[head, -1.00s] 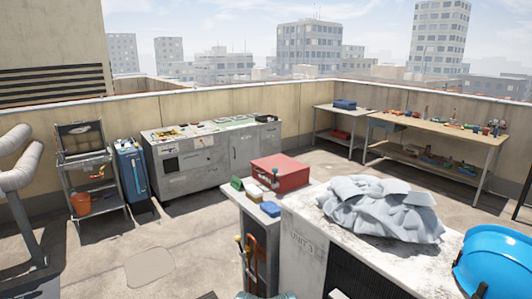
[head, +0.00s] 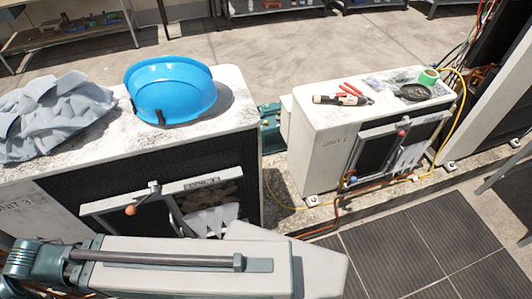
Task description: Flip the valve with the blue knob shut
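A small blue knob (head: 352,179) shows low on the front of the right condenser unit (head: 322,150), at the lower left of its dark panel. It is small, and I cannot tell the position of its valve lever. A red knob (head: 402,132) sits higher on the same unit. An orange knob (head: 130,210) sits on the front of the nearer unit at left. One of my arms crosses the bottom left of the head view, in front of the nearer unit. Neither gripper's fingertips show.
A blue hard hat (head: 168,88) and a crumpled grey cloth (head: 52,115) lie on the nearer unit. Pliers (head: 352,92) and green tape (head: 429,77) lie on the right unit. A yellow cable (head: 462,100) hangs beside it. Dark floor mats (head: 390,250) lie in front.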

